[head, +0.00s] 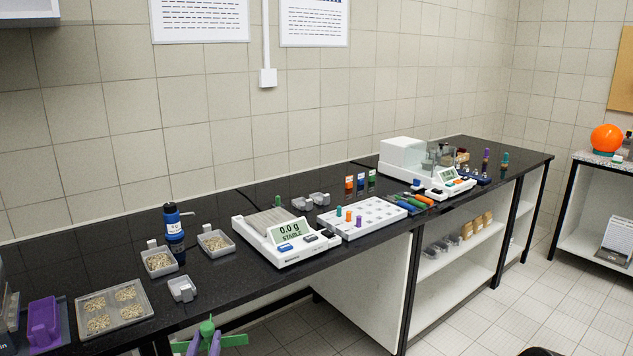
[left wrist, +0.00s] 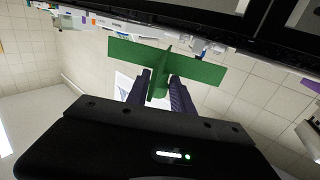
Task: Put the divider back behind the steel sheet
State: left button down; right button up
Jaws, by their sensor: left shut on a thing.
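The green divider (head: 207,329) is at the bottom of the head view, in front of the black bench's edge and partly cut off. In the left wrist view the divider (left wrist: 192,70) shows as crossed flat green plates. My left gripper (head: 204,346) is shut on its middle plate; its two dark fingers (left wrist: 160,88) stand on either side of that plate. I cannot make out a steel sheet for certain in either view. My right gripper is not in view.
A bare strip lies left of the balance.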

aim_at(229, 339)
pick_arm(q)
jog(key=shift+m+h, duration=0.4)
jog(key=shift+h, duration=0.2)
jog(key=d, duration=0.1)
jog(key=d+f, duration=0.2)
jog(key=d, duration=0.1)
jog(key=shift+s, duration=0.25)
dwell(1.3)
dwell(1.8)
